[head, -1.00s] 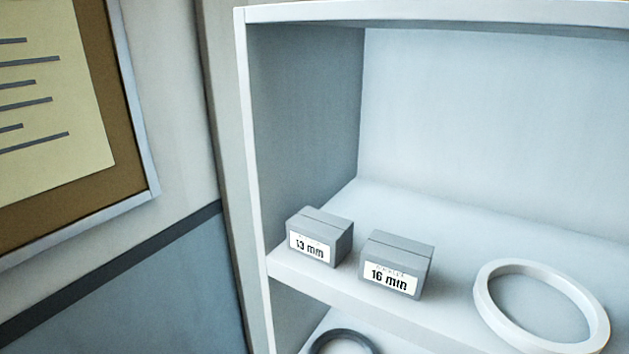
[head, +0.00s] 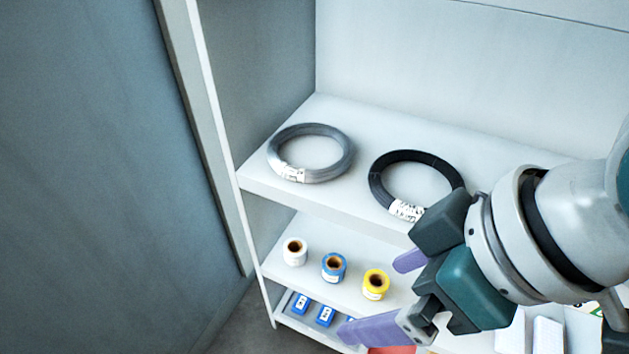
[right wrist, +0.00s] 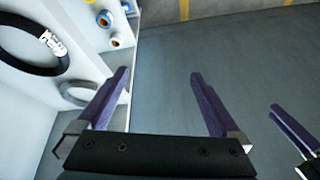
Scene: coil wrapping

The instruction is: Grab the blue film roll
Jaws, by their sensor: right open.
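The blue film roll (head: 334,268) stands upright on a lower shelf, between a white roll (head: 295,252) and a yellow roll (head: 376,284). My right gripper (head: 370,300) is open and empty, in front of the shelf unit, and its fingers appear close to the yellow roll in the head view. In the right wrist view the blue film roll (right wrist: 104,19) is at the upper left, beyond the open right gripper (right wrist: 159,75) and apart from it. A purple finger of my left gripper (right wrist: 291,127) shows at the right edge there; its opening is unclear.
On the shelf above lie a grey coil (head: 310,152) and a black coil (head: 416,184). Small blue boxes (head: 325,315) sit on the level below the rolls. The unit's side post (head: 218,150) stands at the left.

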